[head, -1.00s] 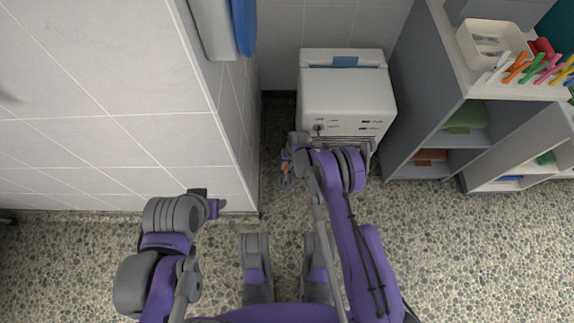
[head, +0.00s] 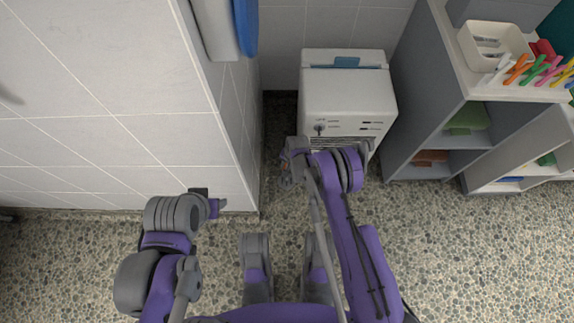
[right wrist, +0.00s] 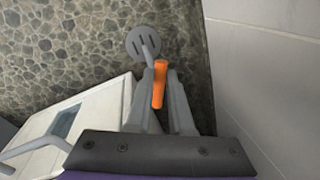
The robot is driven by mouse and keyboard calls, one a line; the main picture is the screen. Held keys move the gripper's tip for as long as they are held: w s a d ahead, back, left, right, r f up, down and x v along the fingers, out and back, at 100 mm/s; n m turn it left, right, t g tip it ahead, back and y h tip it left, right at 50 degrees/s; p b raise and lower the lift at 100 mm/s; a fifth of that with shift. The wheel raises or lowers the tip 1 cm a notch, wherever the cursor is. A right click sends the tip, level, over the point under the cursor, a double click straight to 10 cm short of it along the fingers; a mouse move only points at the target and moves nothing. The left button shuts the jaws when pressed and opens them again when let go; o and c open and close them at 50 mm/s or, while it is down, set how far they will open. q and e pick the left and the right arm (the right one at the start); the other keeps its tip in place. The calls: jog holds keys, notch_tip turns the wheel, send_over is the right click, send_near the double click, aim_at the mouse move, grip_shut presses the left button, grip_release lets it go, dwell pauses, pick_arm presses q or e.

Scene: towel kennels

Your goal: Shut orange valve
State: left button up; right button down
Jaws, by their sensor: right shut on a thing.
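The orange valve handle (right wrist: 160,84) shows in the right wrist view as a short bar between my right gripper's fingers. My right gripper (right wrist: 161,98) is shut on it. A grey slotted disc (right wrist: 143,42) on a short stem lies just beyond the handle. In the head view my right gripper (head: 287,172) is low beside the white machine's front left corner, near the tiled wall's edge; the handle is mostly hidden there. My left gripper (head: 216,205) is in front of the tiled wall, away from the valve, and its fingers are too small to judge.
The white machine (head: 345,95) stands against the back wall. The tiled wall (head: 110,110) bounds the left side closely. The pebbled floor (head: 450,250) is clear at front right.

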jog(key=m, duration=0.4)
jog(key=a+m, duration=0.1)
jog(key=m, duration=0.1)
jog(key=shift+w+t+h, duration=0.25)
jog(key=shift+t+h, duration=0.15)
jog(key=shift+w+a+m+h, duration=0.1)
jog(key=shift+w+m+h, duration=0.1)
jog(key=shift+m, duration=0.95)
jog(key=shift+w+a+m+h, duration=0.1)
jog(key=shift+m+h, duration=0.1)
jog(key=shift+m, duration=0.9)
jog(key=shift+w+m+h, duration=0.1)
jog(key=shift+m+h, duration=0.1)
jog(key=shift+m, duration=0.95)
jog(key=c, duration=0.8)
grip_release()
jog(key=r+p, duration=0.1)
jog(key=r, duration=0.2)
jog(key=s+r+p, duration=0.1)
jog(key=r, duration=0.3)
jog(key=s+r+p, duration=0.1)
jog(key=r, duration=0.2)
jog(key=shift+r, duration=0.35)
